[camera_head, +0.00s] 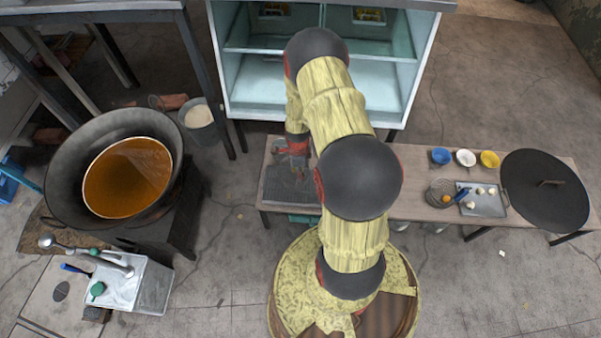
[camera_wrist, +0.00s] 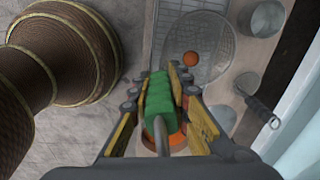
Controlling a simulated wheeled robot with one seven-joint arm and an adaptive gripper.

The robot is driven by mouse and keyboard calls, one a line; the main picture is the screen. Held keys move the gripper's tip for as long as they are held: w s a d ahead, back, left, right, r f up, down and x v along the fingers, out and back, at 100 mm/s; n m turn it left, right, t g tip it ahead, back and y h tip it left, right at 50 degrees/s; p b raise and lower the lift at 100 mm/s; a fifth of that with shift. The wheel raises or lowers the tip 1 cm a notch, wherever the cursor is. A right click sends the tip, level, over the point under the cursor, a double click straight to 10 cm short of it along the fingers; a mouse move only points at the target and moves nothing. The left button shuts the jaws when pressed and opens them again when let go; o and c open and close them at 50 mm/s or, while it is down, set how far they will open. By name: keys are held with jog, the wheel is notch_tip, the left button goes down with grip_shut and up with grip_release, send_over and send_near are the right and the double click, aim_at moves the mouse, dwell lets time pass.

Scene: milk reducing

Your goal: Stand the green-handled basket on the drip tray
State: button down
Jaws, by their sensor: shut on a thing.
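The drip tray (camera_head: 287,186) is a dark gridded tray at the left end of the low bench. Its light grid (camera_wrist: 173,12) also shows at the top of the wrist view. My gripper (camera_head: 298,178) is over this end of the bench in the head view. In the wrist view my gripper (camera_wrist: 162,95) is shut on the green handle (camera_wrist: 160,108) of the basket. The round mesh bowl (camera_wrist: 212,32) lies beyond the fingers, with an orange ball (camera_wrist: 191,59) seen through it. It overlaps the tray in view; I cannot tell whether they touch.
Several grey metal cups (camera_wrist: 265,18) and a dark-handled tool (camera_wrist: 262,108) lie beside the bowl. A blue-handled basket (camera_head: 440,192), a small tray (camera_head: 485,208), coloured bowls (camera_head: 465,157) and a black lid (camera_head: 545,190) occupy the bench's right. The open cabinet (camera_head: 240,90) stands behind.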

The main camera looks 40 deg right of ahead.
jog(key=shift+s+d+f+m, duration=0.35)
jog(key=shift+s+f+m, duration=0.05)
jog(key=shift+f+m, duration=0.1)
jog(key=shift+f+b, duration=2.35)
jog(key=shift+f, duration=0.95)
jog(key=c, duration=1.6)
grip_release()
notch_tip(320, 180, up, 12)
jog(key=shift+s+r, duration=0.1)
jog(key=shift+s, duration=0.05)
